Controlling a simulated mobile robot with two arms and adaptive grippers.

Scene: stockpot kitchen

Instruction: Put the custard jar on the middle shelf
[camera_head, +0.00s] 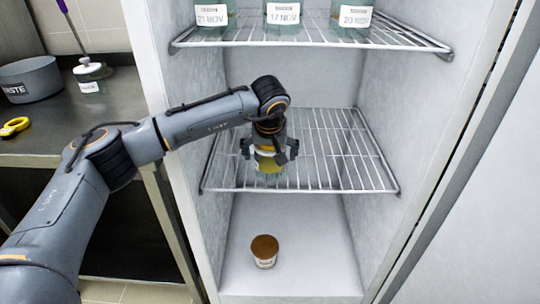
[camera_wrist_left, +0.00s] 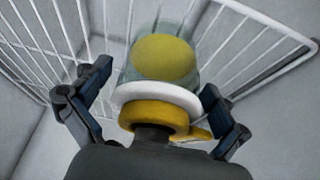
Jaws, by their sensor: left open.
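The custard jar (camera_head: 268,165), glass with yellow contents, is at the front left part of the middle wire shelf (camera_head: 335,165). It appears to stand on the wires, though its base is hard to make out. In the left wrist view the jar (camera_wrist_left: 165,58) shows its yellow contents, a white collar and an orange-yellow ring. My left gripper (camera_head: 269,150) is above the jar, open, with one finger on each side of it; small gaps show beside the jar. My right gripper is not in view.
Several dated jars (camera_head: 283,14) stand on the upper wire shelf (camera_head: 310,40). A brown-lidded tub (camera_head: 264,251) stands on the cabinet floor. A grey pot (camera_head: 32,80), a white-lidded jar (camera_head: 90,72) and a yellow object (camera_head: 14,127) are on the left counter. The middle shelf's right side is free.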

